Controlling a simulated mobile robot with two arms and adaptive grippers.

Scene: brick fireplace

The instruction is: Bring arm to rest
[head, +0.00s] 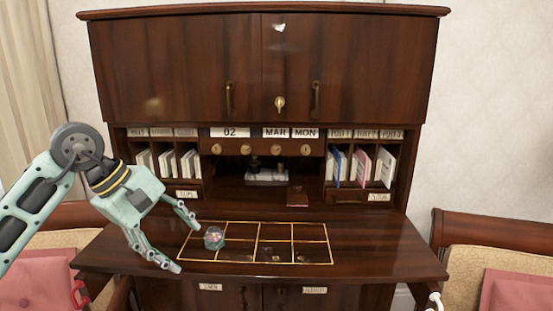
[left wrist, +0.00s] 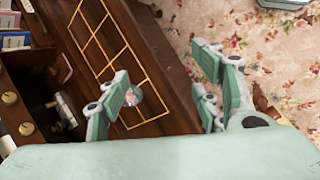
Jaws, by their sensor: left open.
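My left gripper (head: 186,246) is open at the left front of the desk, its fingers spread. A small round glassy object (head: 214,238) with pink inside sits on the gold-lined grid (head: 291,242), in its left part, just right of the fingertips. In the left wrist view my left gripper (left wrist: 162,92) is also open, and the glassy object (left wrist: 133,96) shows beside one finger, partly covered by it. I see nothing held between the fingers.
The dark wooden desk (head: 375,262) has upright cards (head: 360,165) in side pigeonholes and a small brown-red object (head: 297,196) at the back. Chairs with pink cushions (head: 515,290) flank it. Most of the grid and the desk's right side are clear. Floral carpet (left wrist: 280,75) lies below.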

